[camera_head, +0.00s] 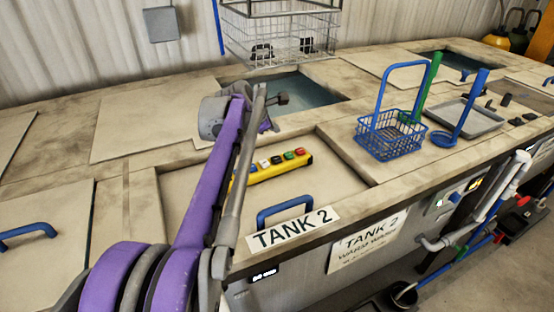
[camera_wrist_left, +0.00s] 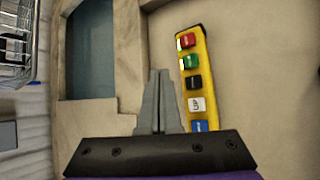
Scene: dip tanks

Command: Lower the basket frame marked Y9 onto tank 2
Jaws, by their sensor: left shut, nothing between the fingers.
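A grey wire basket frame (camera_head: 283,40) hangs at the top of the head view, above the liquid-filled opening of tank 2 (camera_head: 310,94); its top is cut off and I cannot read a Y9 mark. Dark pieces show inside it. It also shows at the left edge of the left wrist view (camera_wrist_left: 17,62). A yellow control pendant (camera_head: 272,170) with coloured buttons lies on the tank cover. My left gripper (camera_head: 283,98) is shut and empty. In the left wrist view its fingertips (camera_wrist_left: 159,74) appear beside the pendant (camera_wrist_left: 194,80), on the opening's side. My right gripper is not in view.
A blue wire basket (camera_head: 390,140) with a tall handle stands right of the pendant. A grey tray (camera_head: 470,118) with a blue-handled tool lies farther right. A blue cover handle (camera_head: 285,211) stands near the TANK 2 label (camera_head: 293,230). Flat covers lie left.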

